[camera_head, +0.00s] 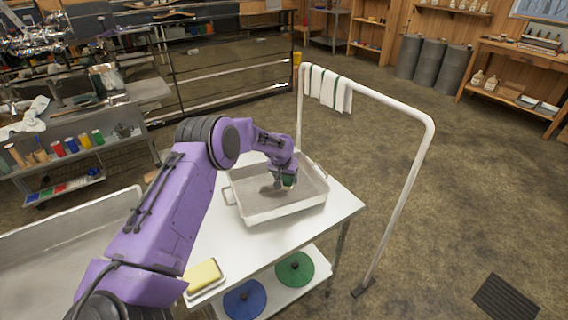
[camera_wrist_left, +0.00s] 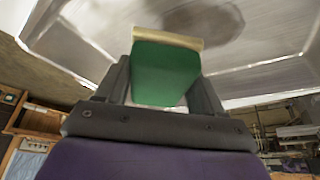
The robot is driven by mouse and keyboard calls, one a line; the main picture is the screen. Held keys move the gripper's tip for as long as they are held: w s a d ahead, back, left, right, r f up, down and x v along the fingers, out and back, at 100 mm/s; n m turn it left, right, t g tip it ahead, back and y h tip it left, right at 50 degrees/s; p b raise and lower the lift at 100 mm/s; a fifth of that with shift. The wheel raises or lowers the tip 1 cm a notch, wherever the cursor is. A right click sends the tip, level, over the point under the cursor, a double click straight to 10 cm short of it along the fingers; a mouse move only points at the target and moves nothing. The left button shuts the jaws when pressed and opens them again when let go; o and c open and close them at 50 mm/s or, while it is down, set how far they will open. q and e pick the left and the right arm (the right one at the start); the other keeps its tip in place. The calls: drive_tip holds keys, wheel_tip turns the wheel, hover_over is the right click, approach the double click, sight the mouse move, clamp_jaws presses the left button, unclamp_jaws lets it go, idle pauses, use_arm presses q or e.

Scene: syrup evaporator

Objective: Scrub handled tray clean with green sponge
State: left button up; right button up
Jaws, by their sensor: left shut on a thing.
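The handled tray (camera_head: 290,212) is a pale grey metal pan with side handles, standing on a white table. A dark brownish stain (camera_head: 272,188) lies on its floor; it also shows in the left wrist view (camera_wrist_left: 205,22). My left gripper (camera_head: 287,176) reaches down into the tray from above. It is shut on the green sponge (camera_wrist_left: 165,72), which has a tan edge strip facing the tray floor. In the head view only a little green of the sponge (camera_head: 288,182) shows under the gripper. I cannot tell whether the sponge touches the floor. My right gripper is not in view.
A yellow sponge (camera_head: 202,275) lies on a small white dish at the table's near corner. The lower shelf holds a blue disc (camera_head: 245,299) and a green disc (camera_head: 295,269). A white pipe rail (camera_head: 408,185) with a striped towel (camera_head: 328,88) stands right of the table. A metal basin (camera_head: 70,245) is at left.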

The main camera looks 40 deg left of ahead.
use_arm(q)
drive_tip(key=shift+s+a+r+p, duration=0.15)
drive_tip(key=shift+r+p, duration=0.55)
drive_tip(key=shift+r, duration=0.5)
